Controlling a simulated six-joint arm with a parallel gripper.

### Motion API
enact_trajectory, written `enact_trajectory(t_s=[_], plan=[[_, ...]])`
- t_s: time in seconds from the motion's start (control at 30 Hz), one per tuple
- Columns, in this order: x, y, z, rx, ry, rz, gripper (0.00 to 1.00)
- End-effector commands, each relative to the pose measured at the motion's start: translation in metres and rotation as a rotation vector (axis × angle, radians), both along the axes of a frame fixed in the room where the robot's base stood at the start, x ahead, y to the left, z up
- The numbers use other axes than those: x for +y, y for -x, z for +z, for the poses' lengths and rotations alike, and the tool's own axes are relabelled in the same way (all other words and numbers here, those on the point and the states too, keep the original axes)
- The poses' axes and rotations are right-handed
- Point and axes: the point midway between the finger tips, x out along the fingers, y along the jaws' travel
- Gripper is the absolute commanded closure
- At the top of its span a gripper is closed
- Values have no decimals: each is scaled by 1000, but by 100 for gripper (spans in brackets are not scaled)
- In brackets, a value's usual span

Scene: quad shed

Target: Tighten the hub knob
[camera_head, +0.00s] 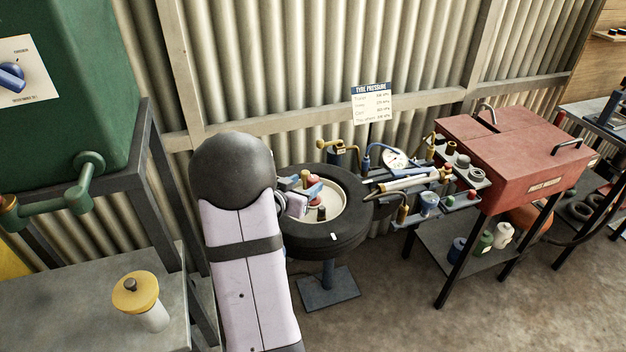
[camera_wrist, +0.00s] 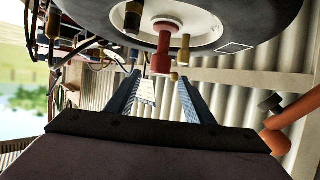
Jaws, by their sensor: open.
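The tyre (camera_head: 335,238) lies flat on a stand, with a cream wheel hub (camera_head: 333,203) in its middle. A red hub knob (camera_head: 313,179) stands at the hub's centre, partly hidden by my gripper in the head view. In the wrist view the red knob (camera_wrist: 162,52) hangs upside down from the hub (camera_wrist: 205,35), just beyond the fingertips. My gripper (camera_wrist: 158,79) is open and empty, its two blue fingers spread to either side of the knob's line. In the head view my gripper (camera_head: 303,195) is over the hub, largely hidden by my arm.
Brass and dark posts (camera_wrist: 133,18) stand around the knob. A rack of tools and gauges (camera_head: 410,180) is close to the right of the tyre, beside a red cabinet (camera_head: 515,150). A bench with a yellow-topped jar (camera_head: 135,293) is at the left. A corrugated wall stands behind.

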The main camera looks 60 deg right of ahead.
Motion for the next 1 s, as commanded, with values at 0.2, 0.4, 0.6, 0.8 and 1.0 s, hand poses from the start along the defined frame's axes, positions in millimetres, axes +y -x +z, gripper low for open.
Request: enact_trajectory(t_s=[0.2, 0.4, 0.6, 0.8, 1.0], plan=[[-25, 1, -10, 0, -1, -2, 52], [-46, 1, -19, 0, -2, -1, 52], [-56, 0, -23, 0, -1, 1, 52], [-57, 0, -24, -1, -1, 2, 52], [-57, 0, -24, -1, -1, 2, 76]])
